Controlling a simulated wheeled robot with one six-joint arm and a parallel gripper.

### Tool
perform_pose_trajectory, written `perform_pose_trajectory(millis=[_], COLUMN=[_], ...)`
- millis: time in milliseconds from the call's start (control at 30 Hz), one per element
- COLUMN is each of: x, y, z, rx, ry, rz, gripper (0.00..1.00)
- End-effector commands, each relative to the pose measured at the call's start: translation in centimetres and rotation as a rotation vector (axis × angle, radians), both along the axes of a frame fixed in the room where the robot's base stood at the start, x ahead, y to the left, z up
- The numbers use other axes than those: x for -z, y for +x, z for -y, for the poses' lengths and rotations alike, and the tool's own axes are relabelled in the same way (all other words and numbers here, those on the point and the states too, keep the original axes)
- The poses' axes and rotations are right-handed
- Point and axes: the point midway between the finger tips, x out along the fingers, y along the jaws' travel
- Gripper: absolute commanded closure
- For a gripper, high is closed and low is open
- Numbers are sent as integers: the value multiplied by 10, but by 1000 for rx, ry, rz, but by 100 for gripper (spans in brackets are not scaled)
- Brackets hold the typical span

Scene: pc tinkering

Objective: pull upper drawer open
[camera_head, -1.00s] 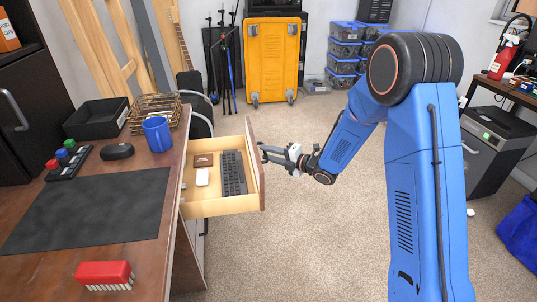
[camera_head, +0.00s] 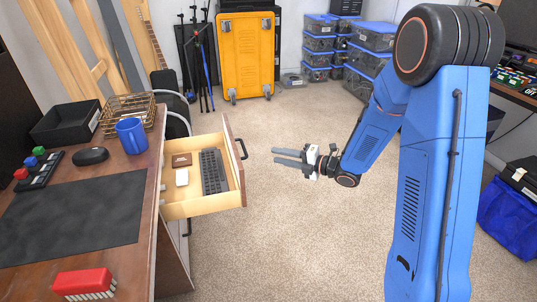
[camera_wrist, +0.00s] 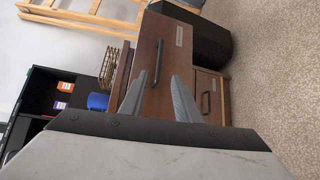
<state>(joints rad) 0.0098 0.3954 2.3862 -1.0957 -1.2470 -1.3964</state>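The upper drawer (camera_head: 190,208) of the brown desk is pulled out, its inside showing a dark keyboard (camera_head: 213,171), a white mouse (camera_head: 182,177) and a small brown box (camera_head: 181,160). Its black handle (camera_head: 241,149) is on the front panel. My gripper (camera_head: 275,157) is to the right of the handle, apart from it, with its two fingers separated and nothing between them. In the wrist view, the fingers (camera_wrist: 158,98) point toward the drawer front and the handle (camera_wrist: 158,62) lies beyond their tips. A lower drawer handle (camera_wrist: 205,102) also shows there.
A yellow case (camera_head: 247,55) stands at the back. The carpet right of the drawer is clear.

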Motion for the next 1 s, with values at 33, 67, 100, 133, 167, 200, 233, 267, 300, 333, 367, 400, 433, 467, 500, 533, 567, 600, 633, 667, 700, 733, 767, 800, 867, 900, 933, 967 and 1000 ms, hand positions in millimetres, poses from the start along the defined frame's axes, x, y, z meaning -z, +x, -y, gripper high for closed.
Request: perform_pose_trajectory(millis=[33,67,100,133,167,200,233,267,300,333,367,400,433,467,500,533,567,600,633,667,700,733,767,800,867,900,933,967,1000], x=[-2,-2,-3,-3,-3,-3,-3,-3,-3,-4,-4,-4,-4,-4,-4,-4,-4,-4,-4,-4,-4,-4,-4,-5,-8,-11,-13,-17,-21], y=[-3,-4,-7,-8,-9,-11,-12,-12,-13,-13,-13,-13,-13,-13,-13,-13,-13,-13,-13,-13,-13,-13,-13,-12,-10,-8,-6,-4,-1], z=[6,9,12,14,16,18,19,19,20,21,21,21,21,21,21,21,21,21,21,21,21,21,21,22,24,27,30,33,39], rx=[2,2,2,2,1,0,0,0,0,0,0,-1,-1,-1,-1,-1,-1,-1,-1,-1,-1,0,1,7,26,48,68,92,130], ry=[0,0,1,1,1,1,1,1,1,1,1,1,1,1,1,1,1,1,1,1,1,0,-1,-3,-10,-17,-24,-31,-40], rz=[1,2,1,1,1,1,1,1,1,1,1,0,0,0,0,0,0,0,0,0,0,0,0,-3,-14,-24,-35,-48,-69], gripper=[71,71,71,71,71,71,71,71,71,71,71,71,71,71,71,71,71,71,71,71,71,71,71,71,71,71,71,71,71])
